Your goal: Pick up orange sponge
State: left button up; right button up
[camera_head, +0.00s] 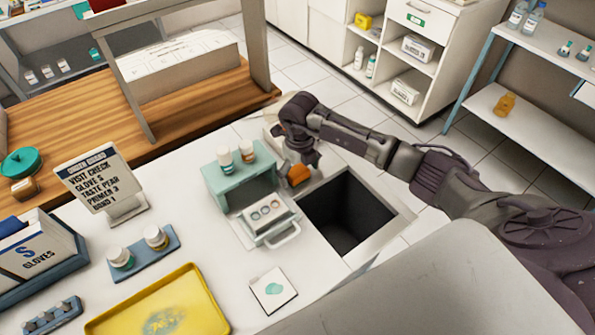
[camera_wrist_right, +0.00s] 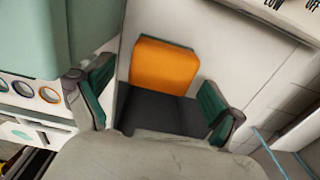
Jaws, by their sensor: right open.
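The orange sponge (camera_head: 298,175) sits on the white counter between the green box and the dark square opening. My right gripper (camera_head: 303,158) is right above the sponge in the head view. In the right wrist view my right gripper (camera_wrist_right: 160,108) is open, with one green-padded finger on each side of the sponge. I cannot tell whether the fingers touch it. My left gripper is not in view.
A green box (camera_head: 226,184) with bottles on top and a drawer (camera_head: 268,221) stands close left of the sponge. The dark sink-like opening (camera_head: 347,210) is close right. A yellow tray (camera_head: 110,325) and a sign (camera_head: 100,183) stand farther left. A wooden shelf (camera_head: 190,112) rises behind.

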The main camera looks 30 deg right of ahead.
aim_at(299, 172)
jog(key=shift+f, duration=0.55)
jog(key=c, duration=1.2)
jog(key=shift+r, duration=0.1)
jog(key=shift+w+r, duration=0.1)
jog(key=shift+r, duration=0.45)
jog(key=shift+c, duration=0.2)
notch_tip(299, 172, up, 3)
jog(key=shift+f+b, duration=0.1)
jog(key=shift+b, duration=0.6)
jog(key=s+d+r+b, duration=0.1)
jog(key=s+d+r, duration=0.1)
jog(key=s, duration=0.3)
jog(key=s+d+r+b, duration=0.1)
jog(key=s+d+r, duration=0.1)
jog(key=s+r, duration=0.3)
jog(key=shift+s+d, duration=0.3)
jog(key=shift+s, duration=0.15)
